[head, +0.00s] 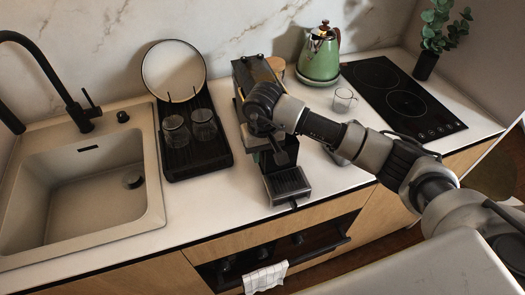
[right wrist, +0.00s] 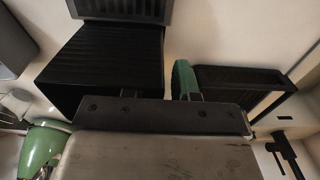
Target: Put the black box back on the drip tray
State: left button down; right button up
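The coffee machine (head: 254,72) stands black against the back of the counter. Its drip tray (head: 287,184), with a metal rim and dark slatted top, juts forward; a ribbed tray surface also shows at the top of the right wrist view (right wrist: 125,8). A black ribbed box shape (right wrist: 85,62) lies just below it there; I cannot tell surely whether it is the black box or part of the machine. My right gripper (right wrist: 162,95) is over the machine's front, its fingers apart, straddling that shape's right edge. A green curved thing (right wrist: 183,78) shows near one finger. My left gripper is out of view.
A dish rack (head: 198,150) with glasses and a round plate stands left of the machine, beside the sink (head: 85,190). A green kettle (head: 319,57), a glass mug (head: 343,100) and a black hob (head: 400,97) are to the right. A towel (head: 265,278) hangs below the counter.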

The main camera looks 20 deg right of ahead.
jog(key=shift+r, duration=0.4)
notch_tip(320, 180, up, 11)
jog(key=b, duration=0.4)
jog(key=shift+f, duration=0.2)
jog(key=shift+r, duration=0.45)
jog(key=shift+s, duration=0.1)
